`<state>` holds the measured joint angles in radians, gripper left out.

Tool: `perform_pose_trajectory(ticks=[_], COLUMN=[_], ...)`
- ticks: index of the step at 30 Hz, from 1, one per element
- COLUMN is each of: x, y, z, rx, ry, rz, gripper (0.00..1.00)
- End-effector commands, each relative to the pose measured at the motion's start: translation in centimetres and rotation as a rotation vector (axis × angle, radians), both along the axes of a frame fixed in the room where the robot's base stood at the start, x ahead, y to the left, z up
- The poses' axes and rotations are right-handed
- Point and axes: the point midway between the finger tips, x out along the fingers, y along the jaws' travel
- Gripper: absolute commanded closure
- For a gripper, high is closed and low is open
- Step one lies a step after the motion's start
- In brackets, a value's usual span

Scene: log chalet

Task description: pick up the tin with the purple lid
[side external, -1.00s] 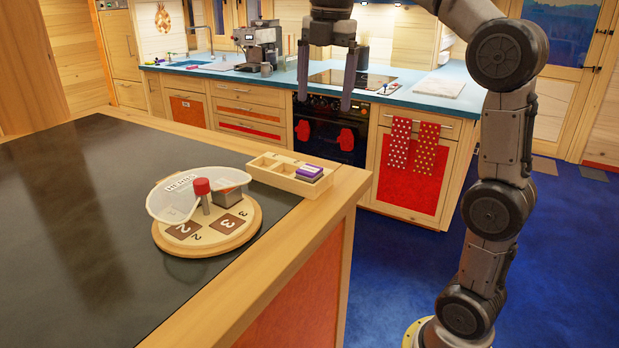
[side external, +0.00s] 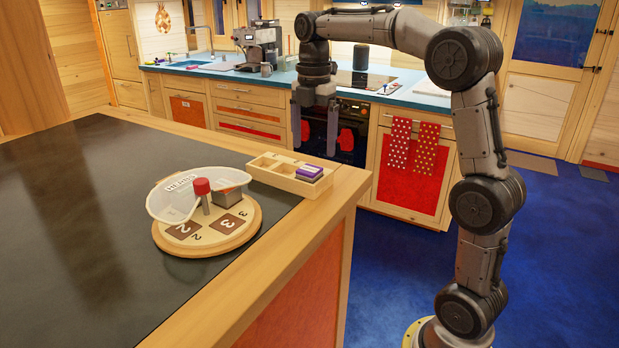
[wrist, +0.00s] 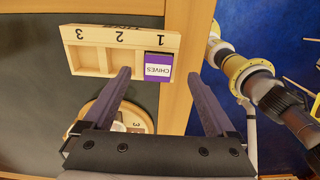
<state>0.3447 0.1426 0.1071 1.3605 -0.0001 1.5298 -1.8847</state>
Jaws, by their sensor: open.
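The tin with the purple lid (side external: 309,172) sits in the right end compartment of a wooden tray (side external: 318,186) at the counter's edge. In the wrist view the tin (wrist: 158,67) shows a purple and white top with the label CHIVES, in the compartment numbered 1. My gripper (side external: 314,150) points down and is open and empty, with its fingertips above the tin in the side view. In the wrist view, the tin appears between the two fingers of my gripper (wrist: 158,73), apart from both. The exact height gap is hard to tell.
The tray's other compartments look empty. A round wooden turntable (side external: 240,238) with numbers stands beside the tray; it holds a clear HERBS bin (side external: 172,203), a red-topped post (side external: 202,187) and a grey-topped block (side external: 228,197). The dark counter (side external: 80,230) to the left is clear.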

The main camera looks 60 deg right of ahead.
Motion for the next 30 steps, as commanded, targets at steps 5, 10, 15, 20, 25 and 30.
perform_pose_trajectory(ticks=[5, 10, 15, 20, 25, 30], x=[0.0, 0.2, 0.2, 0.2, 0.2, 0.2], y=[-0.2, -0.3, -0.3, -0.3, -0.3, -0.3], z=[-1.8, -4.2, -5.2, -5.3, -5.2, -5.2], rx=[0.002, 0.001, 0.001, 0.000, 0.000, 0.000], ry=[0.006, 0.004, 0.002, 0.001, 0.001, 0.001], rz=[0.000, 0.000, 0.000, 0.000, 0.000, 0.000], gripper=[0.09, 0.09, 0.09, 0.09, 0.32, 0.63])
